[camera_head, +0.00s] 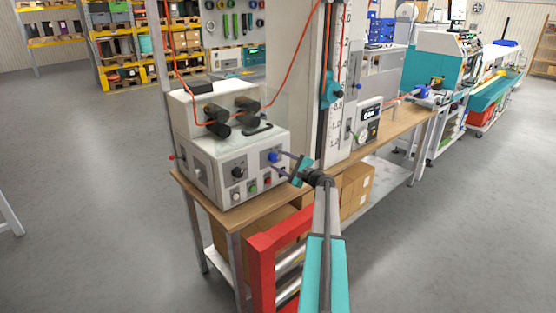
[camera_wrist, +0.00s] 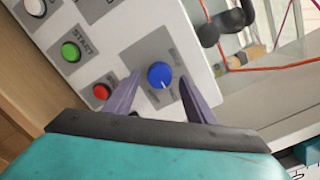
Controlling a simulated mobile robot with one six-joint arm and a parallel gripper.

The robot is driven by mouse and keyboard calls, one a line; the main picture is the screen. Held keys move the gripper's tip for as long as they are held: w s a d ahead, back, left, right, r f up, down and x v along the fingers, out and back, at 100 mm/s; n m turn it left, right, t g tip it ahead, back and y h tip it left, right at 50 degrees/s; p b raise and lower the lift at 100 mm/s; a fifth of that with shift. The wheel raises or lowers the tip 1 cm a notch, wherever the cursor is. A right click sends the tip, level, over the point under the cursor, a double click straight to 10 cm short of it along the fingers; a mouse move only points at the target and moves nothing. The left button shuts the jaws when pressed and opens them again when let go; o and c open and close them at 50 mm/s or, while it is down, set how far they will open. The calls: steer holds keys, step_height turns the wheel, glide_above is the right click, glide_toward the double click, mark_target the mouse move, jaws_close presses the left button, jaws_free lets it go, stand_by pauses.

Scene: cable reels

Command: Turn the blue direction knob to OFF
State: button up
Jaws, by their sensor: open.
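The blue direction knob (camera_wrist: 160,75) sits on a grey label plate on the light control panel. A white pointer line on it points toward the lower edge of the wrist view. The label text around it is too blurred to read. The knob also shows in the head view (camera_head: 273,157) at the right of the control box's front. My gripper (camera_wrist: 158,95) is open, with one purple finger on each side of the knob in the wrist view. No contact is visible. In the head view my gripper (camera_head: 280,163) is close in front of the panel.
The control box (camera_head: 210,160) stands on a wooden bench (camera_head: 225,212). On its panel are a green START button (camera_wrist: 70,51), a red button (camera_wrist: 102,91), a white button (camera_wrist: 35,7) and a black knob (camera_head: 238,172). A red frame (camera_head: 262,275) stands below, in front of the bench.

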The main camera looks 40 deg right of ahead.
steer(key=shift+w, duration=0.6)
steer(key=c, duration=1)
steer(key=shift+a+f, duration=0.1)
steer(key=shift+a, duration=0.05)
steer(key=shift+c, duration=0.2)
